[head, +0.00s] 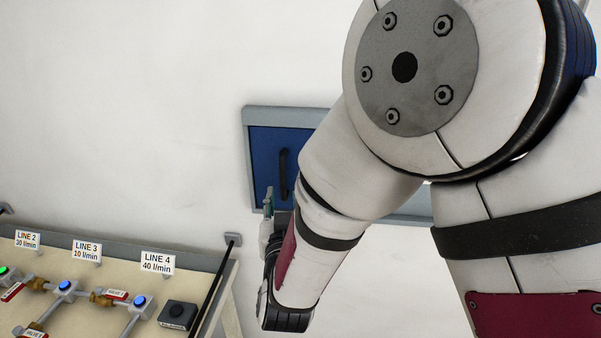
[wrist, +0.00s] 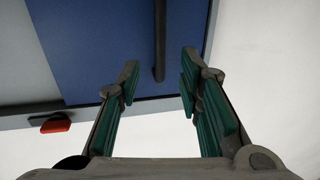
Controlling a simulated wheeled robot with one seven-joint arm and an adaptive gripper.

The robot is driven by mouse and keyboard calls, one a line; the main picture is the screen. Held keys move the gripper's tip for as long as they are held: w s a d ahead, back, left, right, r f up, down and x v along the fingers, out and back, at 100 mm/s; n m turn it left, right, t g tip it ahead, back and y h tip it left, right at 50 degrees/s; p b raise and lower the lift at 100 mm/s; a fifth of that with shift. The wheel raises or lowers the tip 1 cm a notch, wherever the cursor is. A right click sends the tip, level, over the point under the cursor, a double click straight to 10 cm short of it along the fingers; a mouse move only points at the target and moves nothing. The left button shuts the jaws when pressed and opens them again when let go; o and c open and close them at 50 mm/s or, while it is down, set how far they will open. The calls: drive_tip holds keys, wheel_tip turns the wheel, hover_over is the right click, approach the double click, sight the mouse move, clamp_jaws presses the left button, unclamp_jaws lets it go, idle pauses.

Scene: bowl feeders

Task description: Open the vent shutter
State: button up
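The vent shutter (head: 262,160) is a blue panel in a grey frame (head: 288,116) on the wall, with a dark vertical bar handle (head: 283,172). My arm hides its right part. In the wrist view the blue panel (wrist: 95,50) fills the upper middle, and the handle (wrist: 159,45) comes down from the top edge. My gripper (wrist: 160,84) is open and empty, its two green-padded fingers spread either side of the handle's lower end in the picture. Contact cannot be told. In the head view my gripper (head: 268,205) shows partly, below and left of the handle.
A small red piece (wrist: 56,122) sits at the frame's edge. A bench (head: 85,275) at lower left carries pipes, valves, labels, a black box (head: 178,314) and a black bar (head: 212,282). The wall (head: 120,110) left of the shutter is bare.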

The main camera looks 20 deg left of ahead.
sight(283, 179)
drive_tip(key=x, duration=0.9)
drive_tip(key=shift+w+a, duration=0.1)
drive_tip(key=shift+w, duration=0.1)
clamp_jaws()
